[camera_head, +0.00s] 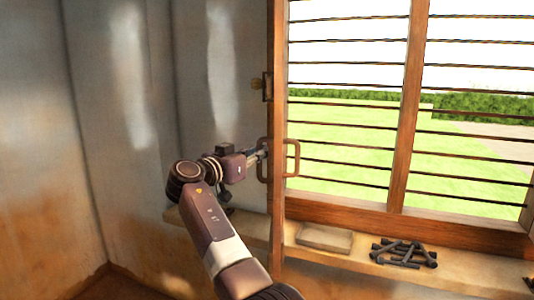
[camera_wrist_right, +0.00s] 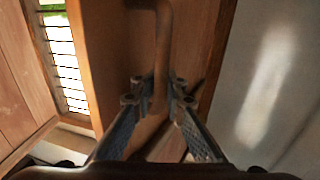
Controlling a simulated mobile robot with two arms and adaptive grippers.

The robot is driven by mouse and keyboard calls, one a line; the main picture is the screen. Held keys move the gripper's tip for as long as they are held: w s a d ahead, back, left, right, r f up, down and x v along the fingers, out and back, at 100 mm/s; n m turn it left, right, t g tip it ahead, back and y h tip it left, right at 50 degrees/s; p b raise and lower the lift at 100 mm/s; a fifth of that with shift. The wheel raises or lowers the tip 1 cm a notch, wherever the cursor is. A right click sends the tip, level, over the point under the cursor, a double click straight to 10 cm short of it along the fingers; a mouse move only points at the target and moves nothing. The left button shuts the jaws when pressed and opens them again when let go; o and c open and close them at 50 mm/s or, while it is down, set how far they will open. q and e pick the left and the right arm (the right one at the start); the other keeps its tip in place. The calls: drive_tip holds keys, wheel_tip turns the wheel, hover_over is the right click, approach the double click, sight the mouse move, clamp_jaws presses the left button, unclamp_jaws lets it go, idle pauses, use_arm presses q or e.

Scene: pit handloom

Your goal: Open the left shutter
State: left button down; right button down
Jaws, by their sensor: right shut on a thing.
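The left shutter (camera_head: 278,60) is a brown wooden panel, seen nearly edge-on in the head view at the left side of the barred window. It stands out from the window, and its panel also shows in the wrist view (camera_wrist_right: 103,50). A wooden pull handle (camera_wrist_right: 163,35) runs down between my right gripper's fingers in the wrist view. My right gripper (camera_head: 264,152) is shut on this handle, with its fingers on both sides. A second loop handle (camera_head: 297,158) shows on the shutter's window side. My left gripper is out of view.
The window's frame (camera_head: 406,110) has thin horizontal bars, with grass outside. A sill ledge (camera_head: 455,272) below carries a shallow wooden tray (camera_head: 324,238) and several dark rods (camera_head: 405,252). A plaster wall (camera_head: 130,110) lies left of the shutter. A small latch (camera_head: 265,86) sits above the handle.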

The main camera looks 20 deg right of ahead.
drive_tip(key=shift+a+f, duration=0.3)
drive_tip(key=shift+f, duration=0.2)
drive_tip(key=c, duration=2.4)
unclamp_jaws()
drive_tip(key=o, duration=0.4)
drive_tip(key=shift+s+a+r, duration=0.15)
drive_tip(key=shift+a+r, duration=0.05)
drive_tip(key=shift+r, duration=0.15)
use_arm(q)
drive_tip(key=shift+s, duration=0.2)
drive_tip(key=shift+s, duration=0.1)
use_arm(e)
drive_tip(key=shift+d+r, duration=0.1)
drive_tip(key=shift+d, duration=0.05)
